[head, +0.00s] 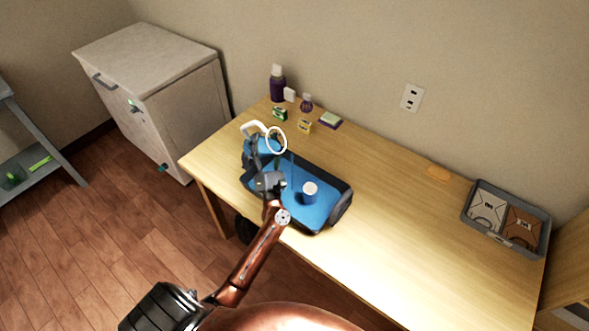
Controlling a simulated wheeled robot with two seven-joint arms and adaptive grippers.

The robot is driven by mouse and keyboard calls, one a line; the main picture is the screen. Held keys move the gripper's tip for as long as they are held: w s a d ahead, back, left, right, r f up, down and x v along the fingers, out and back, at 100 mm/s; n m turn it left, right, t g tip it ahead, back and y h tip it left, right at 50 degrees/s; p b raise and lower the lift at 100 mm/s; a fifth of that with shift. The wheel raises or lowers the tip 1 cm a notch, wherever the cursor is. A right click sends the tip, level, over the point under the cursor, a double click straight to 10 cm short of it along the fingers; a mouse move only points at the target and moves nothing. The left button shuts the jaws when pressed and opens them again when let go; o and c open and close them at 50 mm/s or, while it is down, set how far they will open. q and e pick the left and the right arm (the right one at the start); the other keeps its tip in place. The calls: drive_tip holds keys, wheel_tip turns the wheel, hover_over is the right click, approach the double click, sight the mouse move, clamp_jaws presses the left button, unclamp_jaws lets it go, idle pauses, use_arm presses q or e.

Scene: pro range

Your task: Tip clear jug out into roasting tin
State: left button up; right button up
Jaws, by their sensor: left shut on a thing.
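The clear jug (264,146) is at the left part of the table, with a white ring-shaped rim and blue contents. It looks tilted, with its rim toward the right. My left gripper (262,160) is shut on it; the fingers partly hide it. The dark roasting tin (342,207) lies just right of and below the jug, its floor blue. A thin blue streak runs between the jug and the tin; I cannot tell for sure that it is liquid falling. A white and blue cup (310,192) stands within the tin's outline. My right gripper is not in view.
Purple bottles (278,84), small boxes (304,127) and a sponge-like block (330,120) stand at the table's back left. A grey tray (475,218) with two packets is at the right. The middle of the wooden table (400,220) is mostly clear.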

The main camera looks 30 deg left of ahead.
sight(276, 129)
use_arm(q)
drive_tip(key=shift+r+m, duration=0.2)
drive_tip(key=shift+m, duration=0.1)
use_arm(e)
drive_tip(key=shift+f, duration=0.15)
use_arm(q)
drive_tip(key=shift+d+f+m+t+h+b, duration=0.15)
drive_tip(key=shift+m+t+h+b, duration=0.3)
drive_tip(key=shift+m+t+b, duration=0.3)
drive_tip(key=shift+d+f+m+t+h+b, duration=0.1)
drive_tip(key=shift+m+t+h+b, duration=0.45)
drive_tip(key=shift+m, duration=0.3)
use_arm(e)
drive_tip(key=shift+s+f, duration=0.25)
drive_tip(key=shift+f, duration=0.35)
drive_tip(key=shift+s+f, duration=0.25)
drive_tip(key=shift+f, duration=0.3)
use_arm(q)
drive_tip(key=shift+w+d+r+m+t+h+b, duration=0.15)
drive_tip(key=shift+r+m+t+h+b, duration=0.15)
drive_tip(key=shift+m+t+h, duration=0.45)
drive_tip(key=shift+s+d+r+m+t+h+b, duration=0.15)
drive_tip(key=shift+r+m+t+h, duration=0.25)
drive_tip(key=shift+m, duration=0.55)
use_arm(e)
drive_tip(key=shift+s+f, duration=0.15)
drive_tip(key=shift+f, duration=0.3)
